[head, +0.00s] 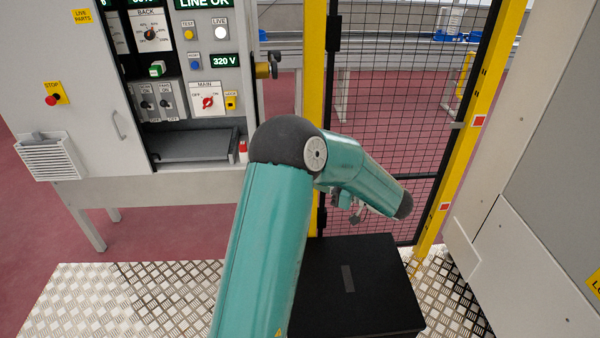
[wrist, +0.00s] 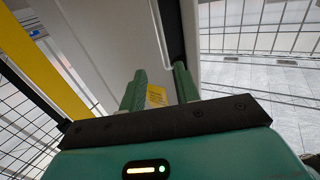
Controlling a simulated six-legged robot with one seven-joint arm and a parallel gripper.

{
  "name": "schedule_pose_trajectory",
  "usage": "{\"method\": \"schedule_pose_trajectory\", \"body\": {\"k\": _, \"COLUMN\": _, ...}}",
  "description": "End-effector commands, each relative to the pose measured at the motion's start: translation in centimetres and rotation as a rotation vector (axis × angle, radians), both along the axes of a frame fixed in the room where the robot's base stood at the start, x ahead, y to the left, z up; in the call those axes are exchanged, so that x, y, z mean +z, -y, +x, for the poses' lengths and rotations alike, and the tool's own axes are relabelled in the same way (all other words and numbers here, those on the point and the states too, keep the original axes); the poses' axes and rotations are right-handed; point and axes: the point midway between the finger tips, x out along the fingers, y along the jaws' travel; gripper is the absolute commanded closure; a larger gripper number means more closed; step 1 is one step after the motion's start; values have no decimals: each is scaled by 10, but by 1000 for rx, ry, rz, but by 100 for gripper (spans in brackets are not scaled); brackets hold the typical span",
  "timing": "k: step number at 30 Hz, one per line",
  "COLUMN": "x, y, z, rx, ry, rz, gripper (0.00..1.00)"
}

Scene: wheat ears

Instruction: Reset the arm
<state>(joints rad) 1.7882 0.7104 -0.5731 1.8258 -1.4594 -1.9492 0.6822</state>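My teal arm rises from the bottom of the head view, bends at a dark elbow, and reaches right and down in front of the mesh gate. In the head view I cannot make out the fingers of my gripper clearly. In the wrist view my gripper (wrist: 159,84) shows two green fingers standing apart, with nothing held between them. A yellow label (wrist: 156,96) shows in the gap, on a pale surface beyond the fingers.
A control cabinet (head: 118,128) with switches and a red stop button (head: 52,100) stands at left. A mesh gate (head: 400,110) with a yellow post (head: 478,120) is ahead. A grey panel (head: 545,180) closes the right side. A black box (head: 360,290) is below my arm.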

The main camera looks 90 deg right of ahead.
Motion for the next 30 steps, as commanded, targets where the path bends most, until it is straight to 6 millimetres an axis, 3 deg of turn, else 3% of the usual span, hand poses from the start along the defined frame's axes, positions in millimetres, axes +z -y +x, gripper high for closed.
{"method": "schedule_pose_trajectory", "body": {"k": 7, "x": 0, "y": -11, "z": -19, "rx": 0, "ry": 0, "rz": 1, "gripper": 68}}
{"method": "schedule_pose_trajectory", "body": {"k": 30, "x": 0, "y": -11, "z": -19, "rx": 0, "ry": 0, "rz": 1, "gripper": 68}}
